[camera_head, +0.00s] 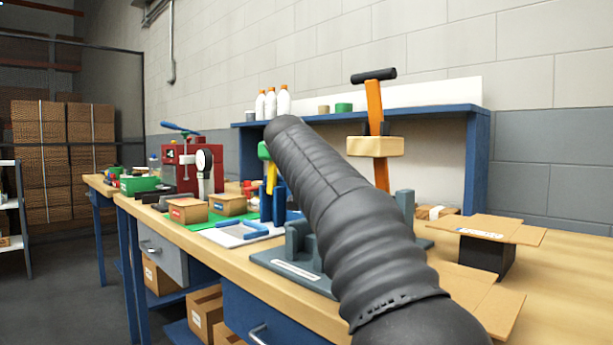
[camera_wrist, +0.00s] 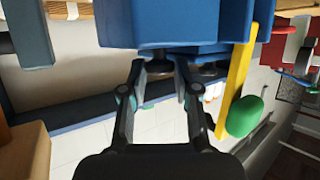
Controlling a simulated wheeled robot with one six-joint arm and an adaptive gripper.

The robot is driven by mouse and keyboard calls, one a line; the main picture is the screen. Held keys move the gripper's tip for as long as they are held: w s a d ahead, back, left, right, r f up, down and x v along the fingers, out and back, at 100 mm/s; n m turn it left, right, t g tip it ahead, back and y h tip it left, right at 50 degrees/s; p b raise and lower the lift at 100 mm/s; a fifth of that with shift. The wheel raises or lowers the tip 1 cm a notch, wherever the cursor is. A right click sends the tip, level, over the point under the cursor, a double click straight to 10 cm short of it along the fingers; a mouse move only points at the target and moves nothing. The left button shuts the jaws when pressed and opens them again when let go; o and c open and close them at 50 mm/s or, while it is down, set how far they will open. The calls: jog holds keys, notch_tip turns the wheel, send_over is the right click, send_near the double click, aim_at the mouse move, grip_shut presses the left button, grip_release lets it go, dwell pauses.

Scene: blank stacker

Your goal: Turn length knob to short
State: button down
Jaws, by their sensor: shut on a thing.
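The blue stacker (camera_head: 279,205) stands on the bench, largely hidden behind my grey-sleeved arm. A yellow lever (camera_head: 271,178) with a green grip (camera_head: 263,150) shows at its left. In the wrist view the stacker's blue body (camera_wrist: 180,20) fills the top, with the yellow lever (camera_wrist: 236,75) and green grip (camera_wrist: 246,116) to the right. My gripper (camera_wrist: 160,72) has its two fingers on either side of a small dark knob (camera_wrist: 158,66) on the blue body, and is shut on it. The knob's setting and any marks cannot be read. The head view hides my gripper.
A grey fixture (camera_head: 297,250) sits just in front of the stacker. An orange-handled tool (camera_head: 375,105) stands behind my arm. A red press (camera_head: 180,165) and cardboard boxes (camera_head: 188,210) are to the left. Open cartons (camera_head: 500,229) lie at the right.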

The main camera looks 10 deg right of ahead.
jog(key=shift+d+r+n+t+y+p, duration=0.15)
jog(key=shift+n+t+y+p, duration=0.1)
jog(key=shift+n+y+p, duration=0.5)
jog(key=shift+d+n+t+y+p, duration=0.2)
jog(key=shift+n+y+p, duration=0.25)
jog(key=shift+n+y, duration=0.9)
jog(key=shift+y, duration=0.3)
jog(key=shift+n+y+p, duration=0.3)
jog(key=shift+y+p, duration=0.1)
jog(key=shift+p, duration=0.05)
jog(key=shift+f, duration=0.2)
jog(key=c, duration=1.2)
grip_release()
jog(key=shift+s+r, duration=0.1)
jog(key=shift+s, duration=0.05)
jog(key=v, duration=1.1)
jog(key=shift+s+r, duration=0.15)
jog(key=shift+s, duration=0.25)
